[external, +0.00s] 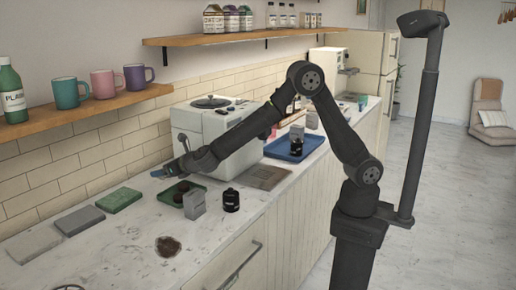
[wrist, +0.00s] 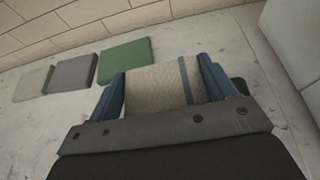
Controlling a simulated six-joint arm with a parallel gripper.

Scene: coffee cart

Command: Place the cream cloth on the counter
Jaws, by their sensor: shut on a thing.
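My gripper (external: 170,170) is over the counter (external: 115,250) near the tiled wall, left of the coffee machine. In the wrist view, my gripper (wrist: 162,82) has its blue fingers on either side of the cream cloth (wrist: 155,88). The cloth is folded, with a blue-grey stripe near its right side, and is held between the fingers. In the external view the cloth is too small and covered to make out well. I cannot tell whether its underside touches the counter.
Green (external: 118,200), grey (external: 80,220) and pale grey (external: 33,243) squares lie in a row at left. A green tray (external: 166,197), grey carton (external: 194,204) and black jar (external: 231,200) stand near the gripper. A brown spill (external: 168,246) marks the front. The coffee machine (external: 192,125) stands behind.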

